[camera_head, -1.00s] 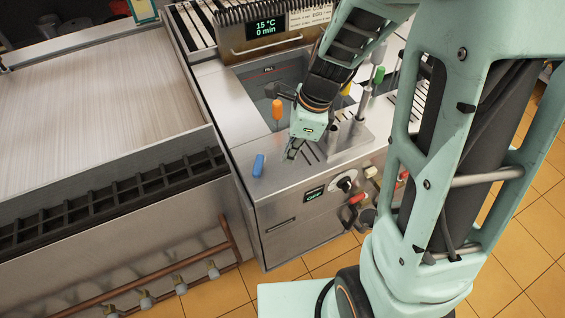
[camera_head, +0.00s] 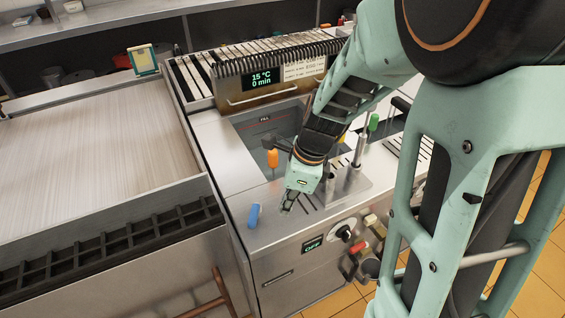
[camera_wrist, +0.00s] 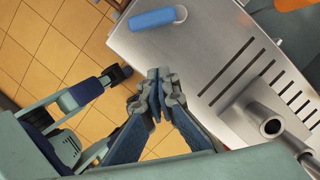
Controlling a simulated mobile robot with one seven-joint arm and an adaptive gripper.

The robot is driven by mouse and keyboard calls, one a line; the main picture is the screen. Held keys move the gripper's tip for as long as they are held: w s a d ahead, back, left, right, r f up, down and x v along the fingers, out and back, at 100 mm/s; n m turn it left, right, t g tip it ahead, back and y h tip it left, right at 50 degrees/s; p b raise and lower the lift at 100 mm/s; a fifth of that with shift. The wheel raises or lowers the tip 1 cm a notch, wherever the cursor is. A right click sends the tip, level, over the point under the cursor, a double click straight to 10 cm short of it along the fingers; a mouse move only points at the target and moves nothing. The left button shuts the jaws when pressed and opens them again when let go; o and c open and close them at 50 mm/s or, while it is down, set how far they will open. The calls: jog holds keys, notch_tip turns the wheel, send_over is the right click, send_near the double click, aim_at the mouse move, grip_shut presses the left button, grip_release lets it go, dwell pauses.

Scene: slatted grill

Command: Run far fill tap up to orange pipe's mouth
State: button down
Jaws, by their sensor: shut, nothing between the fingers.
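An orange upright grip (camera_head: 272,158), perhaps the orange pipe's, stands at the near edge of the basin; part of something orange (camera_wrist: 295,4) shows at the top of the wrist view. Green (camera_head: 373,122) and yellow (camera_head: 341,138) topped posts stand right of it, the yellow partly hidden by my arm. I cannot tell which is the far fill tap. A blue cylinder (camera_head: 254,215) sits at the worktop's front left; it also shows in the wrist view (camera_wrist: 158,18). My gripper (camera_head: 287,207) is shut and empty, low over the front worktop, right of the blue cylinder and apart from it.
A basin (camera_head: 245,128) marked FILL lies behind my gripper. Drain slots and a metal pipe end (camera_wrist: 272,127) are beside it. A knob (camera_head: 343,233) and an OFF display (camera_head: 313,245) are on the front panel. A wide griddle (camera_head: 80,140) lies left.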

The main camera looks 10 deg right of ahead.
aim_at(255, 215)
jog(key=x, duration=0.4)
jog(key=shift+d, duration=0.1)
jog(key=a, duration=0.3)
jog(key=shift+w+a+p, duration=0.15)
jog(key=shift+w+p, duration=0.15)
jog(key=shift+w, duration=0.05)
jog(key=shift+w+a, duration=0.15)
jog(key=shift+a, duration=0.2)
jog(key=shift+a+r+p, duration=0.15)
jog(key=shift+a+p, duration=0.25)
jog(key=shift+p, duration=0.15)
jog(key=shift+a+m, duration=0.15)
jog(key=shift+m, duration=0.15)
